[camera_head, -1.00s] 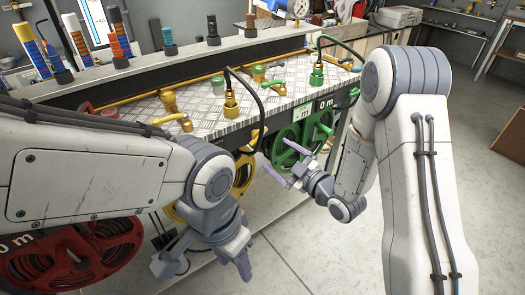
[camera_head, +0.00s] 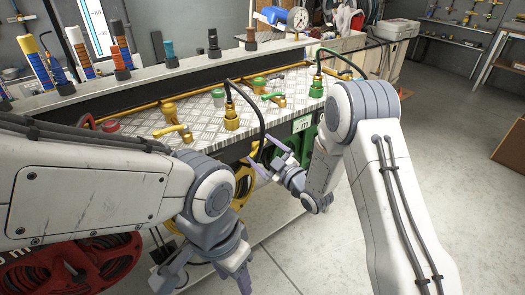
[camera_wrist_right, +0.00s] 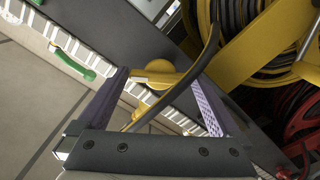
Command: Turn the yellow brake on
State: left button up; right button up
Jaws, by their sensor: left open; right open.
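A yellow lever with a rounded hub, apparently the yellow brake (camera_wrist_right: 155,76), shows between the fingers in the right wrist view. In the head view it is small and partly hidden near the bench's front edge. My right gripper (camera_head: 262,155) is open at this front edge. Its fingers stand either side of the lever in the right wrist view (camera_wrist_right: 161,78); contact cannot be told. A dark hose crosses between the fingers there. My left gripper (camera_head: 205,278) is open and empty, low in front of the bench. The yellow reel (camera_head: 243,187) is partly hidden behind my arms.
The metal bench top (camera_head: 205,122) holds a yellow valve handle (camera_head: 174,131), a yellow hose fitting (camera_head: 231,118) and a green hose fitting (camera_head: 316,88). A red reel (camera_head: 70,265) is at lower left. A green lever (camera_wrist_right: 75,63) is on the front edge. The floor in front is clear.

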jog(key=c, duration=1)
jog(key=shift+m, duration=0.4)
jog(key=m+b, duration=0.1)
jog(key=m, duration=0.1)
jog(key=shift+m, duration=2.1)
jog(key=o, duration=1)
